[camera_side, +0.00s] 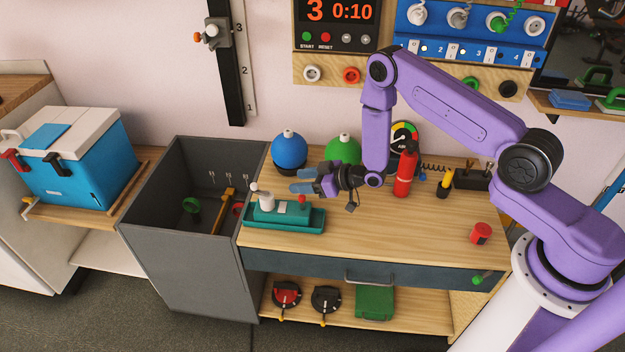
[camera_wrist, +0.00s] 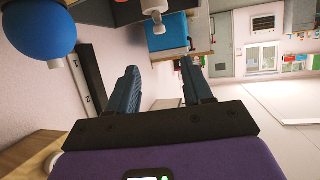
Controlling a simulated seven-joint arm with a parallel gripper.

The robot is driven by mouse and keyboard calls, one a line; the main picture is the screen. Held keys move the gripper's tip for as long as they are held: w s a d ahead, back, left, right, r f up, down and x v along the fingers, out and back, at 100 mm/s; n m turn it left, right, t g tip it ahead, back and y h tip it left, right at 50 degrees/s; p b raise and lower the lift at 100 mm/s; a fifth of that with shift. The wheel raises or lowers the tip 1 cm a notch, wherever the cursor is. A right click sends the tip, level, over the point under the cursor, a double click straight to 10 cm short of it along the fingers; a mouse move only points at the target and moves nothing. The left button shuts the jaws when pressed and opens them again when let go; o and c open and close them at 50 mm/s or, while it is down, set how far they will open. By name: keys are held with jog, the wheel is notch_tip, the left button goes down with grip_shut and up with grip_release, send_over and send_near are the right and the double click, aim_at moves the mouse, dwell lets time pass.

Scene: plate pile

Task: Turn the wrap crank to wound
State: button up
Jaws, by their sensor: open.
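A teal device (camera_side: 285,217) sits at the left end of the wooden workbench. A white roll (camera_side: 267,202) stands on it, with a small pale knob (camera_side: 254,187) on a thin arm beside the roll. This looks like the wrap crank, but it is too small to be sure, and I cannot read its turn position. My gripper (camera_side: 301,181) is open and empty, above and to the right of the device, pointing left and apart from it. In the wrist view its fingers (camera_wrist: 160,82) are spread, with a white cylindrical part (camera_wrist: 155,6) beyond them.
A blue ball (camera_side: 289,149) and a green ball (camera_side: 343,149) stand behind my gripper. A red extinguisher (camera_side: 403,173) stands to its right. A deep grey bin (camera_side: 180,232) adjoins the bench's left end.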

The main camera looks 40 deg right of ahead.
jog(key=shift+v, duration=1.4)
send_near(257, 185)
jog(key=x, duration=0.8)
jog(key=shift+w+a, duration=0.1)
jog(key=shift+c, duration=0.3)
grip_shut()
